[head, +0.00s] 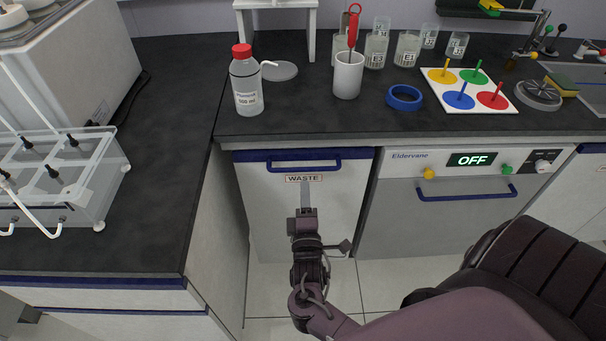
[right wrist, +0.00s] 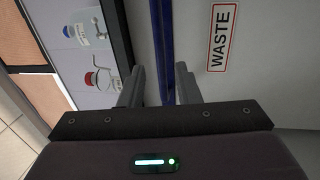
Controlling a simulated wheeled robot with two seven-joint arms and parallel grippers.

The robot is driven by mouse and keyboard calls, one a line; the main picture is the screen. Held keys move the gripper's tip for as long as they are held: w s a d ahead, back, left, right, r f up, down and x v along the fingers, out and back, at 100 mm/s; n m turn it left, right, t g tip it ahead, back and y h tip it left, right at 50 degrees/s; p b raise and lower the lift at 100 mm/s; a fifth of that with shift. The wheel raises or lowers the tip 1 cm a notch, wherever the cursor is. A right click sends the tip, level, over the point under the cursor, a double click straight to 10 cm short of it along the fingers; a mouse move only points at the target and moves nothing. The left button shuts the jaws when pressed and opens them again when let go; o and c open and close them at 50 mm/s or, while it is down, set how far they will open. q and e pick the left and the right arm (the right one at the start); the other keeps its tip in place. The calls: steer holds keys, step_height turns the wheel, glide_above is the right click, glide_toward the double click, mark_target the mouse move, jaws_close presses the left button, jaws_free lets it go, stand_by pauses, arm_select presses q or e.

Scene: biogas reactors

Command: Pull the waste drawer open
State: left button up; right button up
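The waste drawer (head: 258,205) is a pale front under the counter, with a blue handle (head: 303,165) near its top and a "WASTE" label (head: 304,178) below it. The drawer looks shut. I cannot tell whether the fingertips reach around the bar. My left gripper is out of view.
Right of the drawer is an Eldervane appliance (head: 440,215) with its own blue handle and an "OFF" display. On the dark counter stand a red-capped bottle (head: 246,85), a white cup (head: 347,75) and blue tape (head: 404,98). Floor shows below the drawer.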

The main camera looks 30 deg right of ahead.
mark_target(303, 168)
steer(key=x, duration=0.7)
steer(key=shift+w+d, duration=0.1)
steer(key=shift+w, duration=0.15)
jaws_close()
